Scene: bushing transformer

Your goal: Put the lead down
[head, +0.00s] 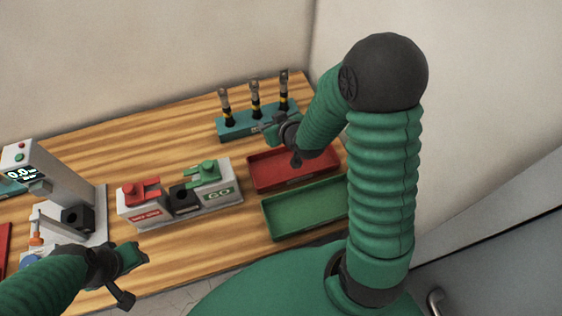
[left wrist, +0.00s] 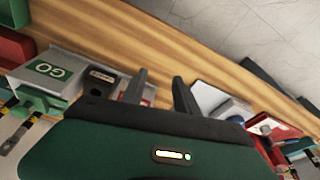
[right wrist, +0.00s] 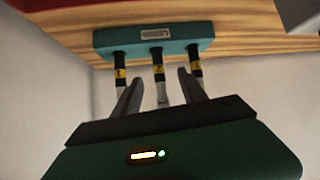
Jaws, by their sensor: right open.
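Three leads with black bases, yellow bands and grey tips stand upright in a teal rack (head: 232,130) at the back of the table: the left lead (head: 226,106), the middle lead (head: 255,99) and the right lead (head: 285,91). My right gripper (head: 279,142) is open and empty in front of the rack. In the right wrist view, the middle lead (right wrist: 159,74) shows between its parted fingers (right wrist: 158,92), and the rack (right wrist: 185,31) is beyond. I cannot tell the gap to the leads. My left gripper (head: 128,277) is open and empty near the table's front edge; its fingers (left wrist: 160,84) are apart.
A red tray (head: 300,181) and a green tray (head: 310,219) lie empty right of centre. A fixture with a red clamp (head: 140,193) and a green GO clamp (head: 207,172) stands mid-table. A tester with a display (head: 40,171) stands at left.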

